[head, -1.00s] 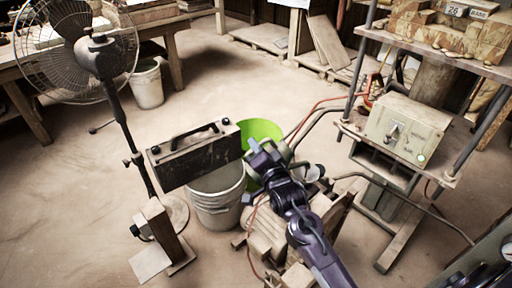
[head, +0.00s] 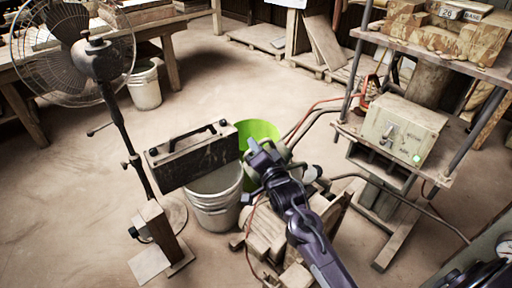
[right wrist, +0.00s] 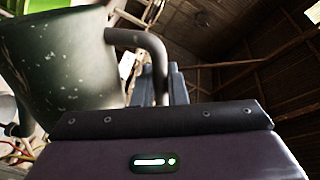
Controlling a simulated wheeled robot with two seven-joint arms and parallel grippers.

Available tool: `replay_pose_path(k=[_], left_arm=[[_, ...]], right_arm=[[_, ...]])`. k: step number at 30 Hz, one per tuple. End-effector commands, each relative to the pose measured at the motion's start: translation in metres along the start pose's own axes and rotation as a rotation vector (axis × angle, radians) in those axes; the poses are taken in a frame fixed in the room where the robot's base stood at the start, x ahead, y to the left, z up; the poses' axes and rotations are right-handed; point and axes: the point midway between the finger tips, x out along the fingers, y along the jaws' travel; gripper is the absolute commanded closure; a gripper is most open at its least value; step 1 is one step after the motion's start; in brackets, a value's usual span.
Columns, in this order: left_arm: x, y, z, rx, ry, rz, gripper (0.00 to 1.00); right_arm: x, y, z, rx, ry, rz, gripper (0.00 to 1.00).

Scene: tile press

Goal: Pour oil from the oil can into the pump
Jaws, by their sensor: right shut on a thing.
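My right gripper (head: 260,156) is in the middle of the head view, its arm coming up from the bottom. The spout and the oil cannot be made out. The pump (head: 266,232) seems to be the dusty unit on the floor below, partly hidden by my arm. My left gripper is not in view.
A grey bucket (head: 216,212) stands left of the can, with a dark case (head: 193,157) above its rim. A standing fan (head: 98,60) is at the left. The press frame with a control box (head: 402,130) is at the right, with hoses near the pump.

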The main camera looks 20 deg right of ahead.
Motion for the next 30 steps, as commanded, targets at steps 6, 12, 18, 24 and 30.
replay_pose_path(k=[6, 12, 18, 24, 30], left_arm=[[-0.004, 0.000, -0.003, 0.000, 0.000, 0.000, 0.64], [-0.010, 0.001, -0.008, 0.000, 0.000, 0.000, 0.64], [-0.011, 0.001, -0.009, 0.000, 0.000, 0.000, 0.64], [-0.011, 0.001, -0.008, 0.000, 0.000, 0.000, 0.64], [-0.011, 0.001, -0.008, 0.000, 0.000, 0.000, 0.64]], right_arm=[[0.000, -0.004, -0.004, 0.009, 0.002, -0.004, 1.00], [0.000, -0.005, -0.012, 0.038, 0.003, -0.004, 1.00], [0.000, -0.005, -0.013, 0.054, 0.001, -0.004, 1.00], [0.000, -0.004, -0.013, 0.053, 0.002, -0.004, 1.00], [0.000, -0.004, -0.013, 0.052, 0.002, -0.004, 1.00]])
